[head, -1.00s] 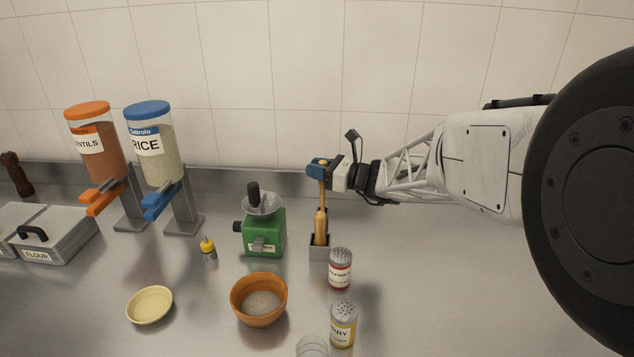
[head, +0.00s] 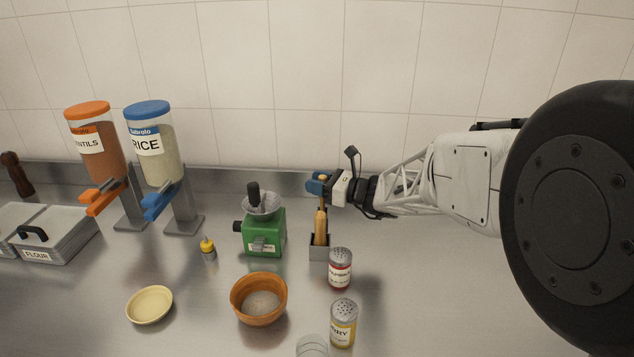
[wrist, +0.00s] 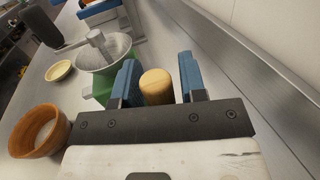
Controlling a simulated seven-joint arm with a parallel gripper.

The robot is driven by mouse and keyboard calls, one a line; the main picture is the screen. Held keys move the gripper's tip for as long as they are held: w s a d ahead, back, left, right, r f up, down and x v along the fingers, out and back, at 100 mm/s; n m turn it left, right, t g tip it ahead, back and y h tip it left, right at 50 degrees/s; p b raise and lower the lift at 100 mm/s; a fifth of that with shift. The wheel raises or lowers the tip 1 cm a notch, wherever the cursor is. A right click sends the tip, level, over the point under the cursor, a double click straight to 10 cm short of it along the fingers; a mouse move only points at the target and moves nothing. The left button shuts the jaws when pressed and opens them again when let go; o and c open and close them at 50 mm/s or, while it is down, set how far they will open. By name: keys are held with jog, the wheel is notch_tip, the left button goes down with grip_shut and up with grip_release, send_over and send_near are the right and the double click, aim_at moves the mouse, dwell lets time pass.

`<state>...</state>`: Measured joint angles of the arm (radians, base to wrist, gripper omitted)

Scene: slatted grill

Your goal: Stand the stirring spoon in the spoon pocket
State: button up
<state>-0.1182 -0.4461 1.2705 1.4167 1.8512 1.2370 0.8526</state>
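My gripper (head: 320,185) reaches in from the right above the narrow grey spoon pocket (head: 319,254). Its blue fingers, also in the wrist view (wrist: 158,82), are shut on the wooden stirring spoon's upper end. The round end (wrist: 156,86) shows between the fingers in the wrist view. The spoon handle (head: 321,203) is upright, over the pocket. A thicker wooden part (head: 320,226) is below it, its lower end inside the pocket's mouth. I cannot tell whether this part belongs to the spoon. The pocket's inside is hidden.
A green grinder (head: 264,234) stands left of the pocket. An orange bowl (head: 258,312) is front left. The wall is behind; the counter at right is clear.

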jog(key=shift+o, duration=0.7)
jog(key=shift+r, duration=0.15)
jog(key=v, duration=1.2)
jog(key=shift+s+r, duration=0.1)
dwell(0.4)
